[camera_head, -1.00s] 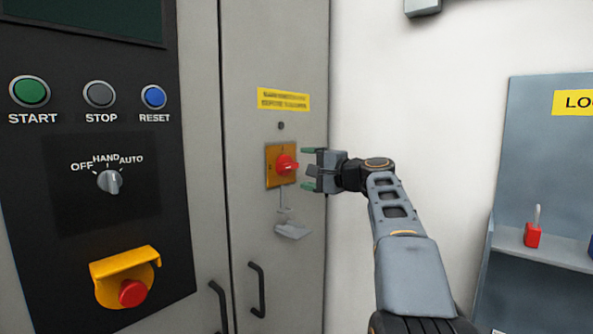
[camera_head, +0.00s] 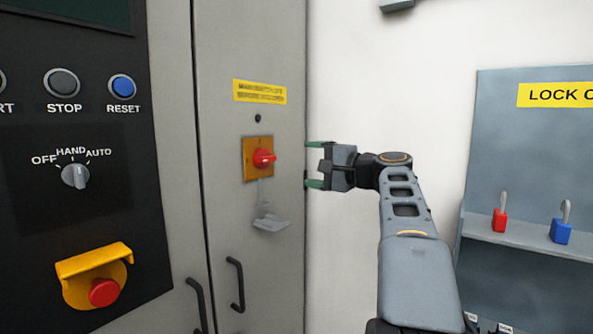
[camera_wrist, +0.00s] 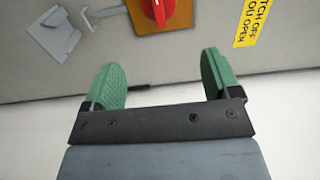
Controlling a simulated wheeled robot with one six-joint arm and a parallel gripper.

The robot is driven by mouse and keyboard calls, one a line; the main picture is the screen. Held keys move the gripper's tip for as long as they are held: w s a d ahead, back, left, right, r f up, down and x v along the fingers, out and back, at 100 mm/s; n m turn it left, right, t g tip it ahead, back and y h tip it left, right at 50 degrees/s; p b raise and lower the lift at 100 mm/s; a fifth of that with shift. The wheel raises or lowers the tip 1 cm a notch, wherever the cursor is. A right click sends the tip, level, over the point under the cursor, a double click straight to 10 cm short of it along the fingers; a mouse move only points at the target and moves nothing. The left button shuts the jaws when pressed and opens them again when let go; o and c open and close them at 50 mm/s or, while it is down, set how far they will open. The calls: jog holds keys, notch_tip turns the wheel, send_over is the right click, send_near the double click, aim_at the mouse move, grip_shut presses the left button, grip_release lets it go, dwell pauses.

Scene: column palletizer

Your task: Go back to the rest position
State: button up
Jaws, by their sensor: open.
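My gripper (camera_head: 318,164) is open and empty, its green fingers apart. In the head view it is held out in front of the cabinet, to the right of the red rotary switch (camera_head: 263,159) on its yellow-orange plate, with a gap between. In the wrist view the two green fingers (camera_wrist: 163,80) are spread, and the red switch handle (camera_wrist: 157,8) shows beyond them at the top edge, not between them. A small grey hasp-like piece (camera_head: 270,222) hangs below the switch.
The grey cabinet (camera_head: 285,60) with a black control panel (camera_head: 120,215) fills the left. At right, a lock board (camera_head: 520,160) has a shelf with a red padlock (camera_head: 499,219) and a blue padlock (camera_head: 561,232). Bare white wall (camera_head: 400,90) lies between.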

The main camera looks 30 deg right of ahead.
notch_tip(320, 180, down, 12)
jog(key=d+g+h, duration=0.2)
jog(key=g+h, duration=0.1)
jog(key=h, duration=0.1)
jog(key=s+a+f+n+g+h+p, duration=0.1)
jog(key=s+a+f+n+g+p, duration=0.25)
jog(key=a+f+g+p, duration=0.35)
jog(key=s+a+f+n+g+h+p, duration=0.2)
jog(key=s+a+n+p, duration=0.7)
jog(key=s+a, duration=0.5)
jog(key=shift+s+f+n+g+h+p, duration=0.3)
jog(key=shift+n+g+p, duration=0.1)
jog(key=shift+p, duration=0.35)
jog(key=shift+c, duration=0.5)
